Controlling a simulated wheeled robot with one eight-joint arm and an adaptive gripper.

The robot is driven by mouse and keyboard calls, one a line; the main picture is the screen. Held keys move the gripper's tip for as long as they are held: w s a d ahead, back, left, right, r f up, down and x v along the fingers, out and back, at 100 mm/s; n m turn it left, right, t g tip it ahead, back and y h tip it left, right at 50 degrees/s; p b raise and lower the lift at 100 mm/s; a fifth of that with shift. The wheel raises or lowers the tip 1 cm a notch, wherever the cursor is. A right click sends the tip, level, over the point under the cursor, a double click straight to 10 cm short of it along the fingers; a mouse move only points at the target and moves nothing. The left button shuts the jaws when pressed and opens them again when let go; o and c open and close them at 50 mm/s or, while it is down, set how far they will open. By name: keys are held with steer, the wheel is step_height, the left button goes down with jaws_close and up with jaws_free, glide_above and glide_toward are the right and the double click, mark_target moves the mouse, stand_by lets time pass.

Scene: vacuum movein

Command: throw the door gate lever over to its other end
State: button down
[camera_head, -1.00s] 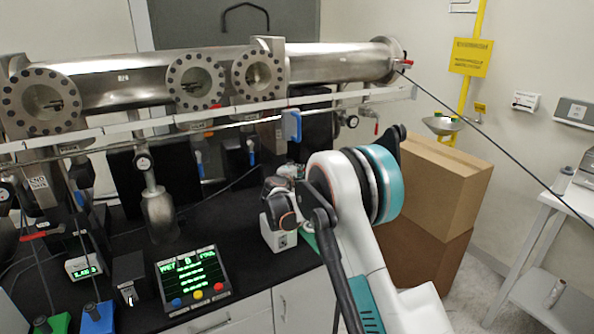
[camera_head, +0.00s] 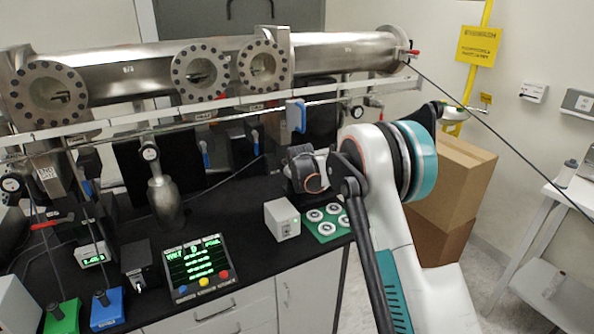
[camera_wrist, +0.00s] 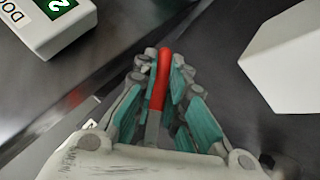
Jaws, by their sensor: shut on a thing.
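In the wrist view, a lever with a red handle (camera_wrist: 160,78) and a grey metal shank lies between the fingers of my gripper (camera_wrist: 161,70). The teal-padded fingers are closed around it. A white block with a green label (camera_wrist: 60,12), reading "DO…" and "2", is at the top left. In the head view, my wrist is over the back of the black bench, below the steel beam pipe (camera_head: 340,52). The fingers and the gripped lever are hidden there behind my arm.
A white box (camera_head: 282,220) and a green mat with round parts (camera_head: 318,238) lie on the bench in front of my wrist. A display panel (camera_head: 190,265) stands left. A metal rail (camera_head: 150,122) crosses above. Cardboard boxes (camera_head: 455,190) stand right of my arm.

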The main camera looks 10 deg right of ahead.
steer(key=shift+s+a+f+m+g+y, duration=0.25)
steer(key=shift+a+m+y, duration=0.35)
steer(key=shift+y, duration=0.35)
steer(key=shift+s+a+f+m+g+y, duration=0.15)
steer(key=shift+a+m+g+y, duration=0.3)
steer(key=shift+y, duration=0.45)
steer(key=shift+s+a+f+m+g+y, duration=0.2)
steer(key=shift+a+m+y, duration=0.45)
steer(key=shift+y, duration=0.3)
steer(key=shift+a, duration=0.2)
steer(key=shift+s+a, duration=0.1)
steer(key=c, duration=1.6)
jaws_free()
steer(key=shift+a, duration=0.1)
steer(key=shift+c, duration=0.2)
steer(key=shift+r, duration=0.1)
